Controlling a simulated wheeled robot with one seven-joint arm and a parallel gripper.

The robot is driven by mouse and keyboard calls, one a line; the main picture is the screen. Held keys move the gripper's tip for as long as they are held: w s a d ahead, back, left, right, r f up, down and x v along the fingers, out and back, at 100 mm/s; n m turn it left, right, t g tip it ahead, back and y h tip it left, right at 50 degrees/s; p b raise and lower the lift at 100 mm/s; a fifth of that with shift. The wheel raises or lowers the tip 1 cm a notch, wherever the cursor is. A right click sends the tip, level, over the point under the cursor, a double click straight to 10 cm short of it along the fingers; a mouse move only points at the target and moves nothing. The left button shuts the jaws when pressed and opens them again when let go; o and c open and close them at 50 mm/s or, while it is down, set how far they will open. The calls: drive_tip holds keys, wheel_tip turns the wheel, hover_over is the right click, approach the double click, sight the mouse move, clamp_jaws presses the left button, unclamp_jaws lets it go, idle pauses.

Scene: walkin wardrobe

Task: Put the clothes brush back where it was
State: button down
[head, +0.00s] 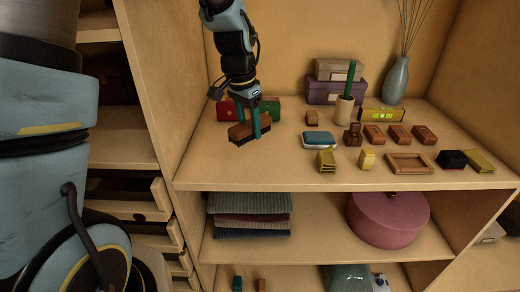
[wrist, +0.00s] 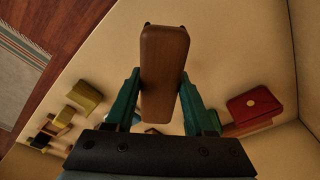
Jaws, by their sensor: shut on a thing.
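The clothes brush (head: 241,131) has a brown wooden back and dark bristles facing down. My gripper (head: 256,124) is shut on it near the left end of the top shelf (head: 220,172). In the wrist view, the teal fingers of my gripper (wrist: 160,95) grip the two long sides of the brush (wrist: 165,55). Its far end sticks out past the fingertips. I cannot tell whether the bristles touch the shelf or hang just above it.
A red box (head: 226,109) and a green box (head: 269,108) stand behind the brush. A blue-and-white item (head: 319,140), brown blocks (head: 374,135) and a frame (head: 408,163) lie to the right. The shelf's front left is clear.

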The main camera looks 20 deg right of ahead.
sight(245, 125)
wheel_tip(245, 125, down, 8)
drive_tip(key=shift+f+p, duration=0.1)
drive_tip(key=shift+p, duration=0.9)
drive_tip(key=shift+f, duration=0.15)
drive_tip(key=shift+c, duration=1.3)
unclamp_jaws()
drive_tip(key=r+b, duration=0.1)
drive_tip(key=r, duration=0.3)
drive_tip(key=a+r, duration=0.1)
drive_tip(key=r, duration=0.3)
drive_tip(key=r+b, duration=0.1)
drive_tip(key=r, duration=0.3)
drive_tip(key=shift+s+a+r+b, duration=0.15)
drive_tip(key=shift+s+a+b, duration=0.15)
drive_tip(key=shift+s+a, duration=0.1)
